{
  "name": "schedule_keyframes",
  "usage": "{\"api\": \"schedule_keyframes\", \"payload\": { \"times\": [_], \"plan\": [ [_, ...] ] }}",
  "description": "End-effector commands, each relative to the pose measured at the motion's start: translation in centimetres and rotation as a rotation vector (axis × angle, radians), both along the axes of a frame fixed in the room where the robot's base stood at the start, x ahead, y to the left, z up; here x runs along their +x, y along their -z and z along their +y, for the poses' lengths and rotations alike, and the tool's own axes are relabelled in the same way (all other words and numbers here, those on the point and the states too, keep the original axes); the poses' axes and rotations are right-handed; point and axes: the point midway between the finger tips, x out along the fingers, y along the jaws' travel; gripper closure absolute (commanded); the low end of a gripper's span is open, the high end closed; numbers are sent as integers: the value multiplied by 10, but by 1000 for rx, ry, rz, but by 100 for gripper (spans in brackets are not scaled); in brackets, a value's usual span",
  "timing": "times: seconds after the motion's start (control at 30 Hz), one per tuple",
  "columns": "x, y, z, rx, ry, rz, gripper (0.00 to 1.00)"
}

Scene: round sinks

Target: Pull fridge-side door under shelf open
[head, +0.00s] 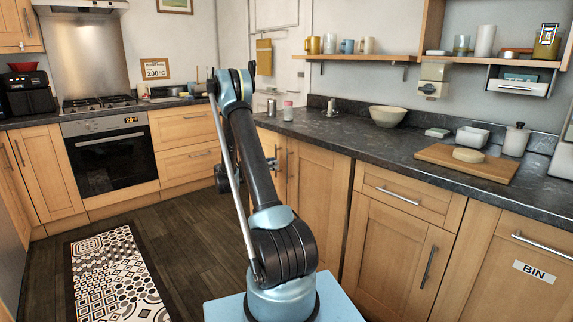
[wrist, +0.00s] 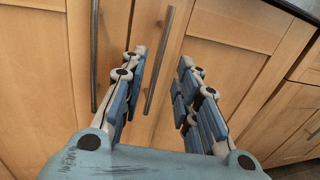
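In the wrist view, two closed wooden cupboard doors meet side by side, the left door (wrist: 35,70) and the right door (wrist: 235,45). Each has a long metal bar handle near the seam: the left handle (wrist: 94,50) and the right handle (wrist: 159,58). My gripper (wrist: 161,57) is open and empty, facing the doors. The right handle shows between its fingers, nearer the left finger; I cannot tell whether they touch. In the head view these doors (head: 308,185) are under the worktop and wall shelf, partly hidden by my arm. No fridge is identifiable.
The dark worktop (head: 400,150) runs above the cupboards, with a bowl (head: 388,116) and chopping board (head: 467,163) on it. The wall shelf (head: 360,57) holds cups. A patterned mat (head: 115,275) lies on the open floor at left, before the oven (head: 110,158).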

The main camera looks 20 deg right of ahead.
Motion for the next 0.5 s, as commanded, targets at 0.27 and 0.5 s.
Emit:
{"api": "schedule_keyframes", "payload": {
  "times": [0.27, 0.5],
  "plan": [
    [7, 0, -50, 0, 3, 0, 71],
    [12, 0, -80, 0, 2, 0, 71]
  ]
}}
